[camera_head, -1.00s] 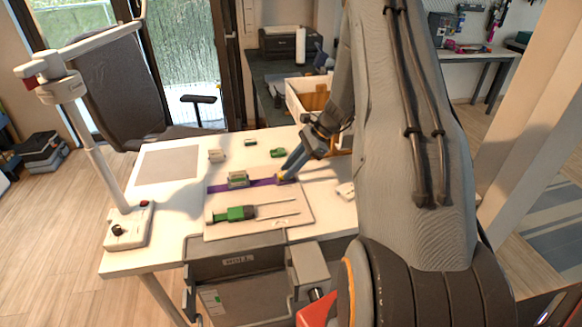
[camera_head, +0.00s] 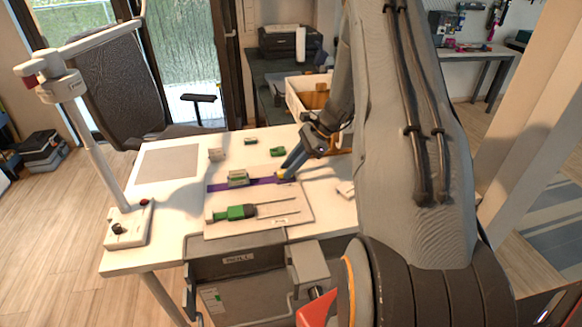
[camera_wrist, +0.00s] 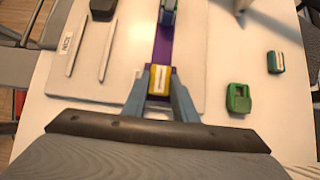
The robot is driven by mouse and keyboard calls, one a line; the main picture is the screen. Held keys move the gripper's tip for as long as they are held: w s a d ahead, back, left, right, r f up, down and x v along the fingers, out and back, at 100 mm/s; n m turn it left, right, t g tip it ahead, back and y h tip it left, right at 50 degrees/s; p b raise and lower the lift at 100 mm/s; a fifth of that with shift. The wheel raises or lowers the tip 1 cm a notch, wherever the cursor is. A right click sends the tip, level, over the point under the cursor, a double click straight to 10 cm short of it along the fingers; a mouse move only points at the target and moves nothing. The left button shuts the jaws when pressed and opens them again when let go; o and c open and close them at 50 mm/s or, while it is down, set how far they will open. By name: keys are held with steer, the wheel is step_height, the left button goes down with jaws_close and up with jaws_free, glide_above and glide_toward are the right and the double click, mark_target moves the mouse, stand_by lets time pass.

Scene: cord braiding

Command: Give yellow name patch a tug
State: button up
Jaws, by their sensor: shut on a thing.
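The yellow name patch (camera_wrist: 158,79) sits on the end of a purple strap (camera_wrist: 163,45) in the wrist view. My gripper (camera_wrist: 158,92) is shut on the patch, one finger at each side. In the head view the strap (camera_head: 252,184) lies across a pale board, and my gripper (camera_head: 285,174) is at its right end. Most of the patch is hidden by the fingers there. A green and grey clamp-like block (camera_head: 238,178) sits over the strap left of my gripper.
A green-handled tool with two thin rods (camera_head: 237,212) lies on the board (camera_head: 295,222) in front of the strap. Small green blocks (camera_head: 278,152) stand behind it. A lamp base (camera_head: 130,226) is at the table's left. A drawer (camera_head: 240,262) hangs at the front.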

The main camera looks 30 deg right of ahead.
steer(key=shift+f, duration=0.3)
stand_by(0.5)
steer(key=o, duration=1.5)
steer(key=shift+p+v, duration=1.05)
steer(key=shift+v, duration=2)
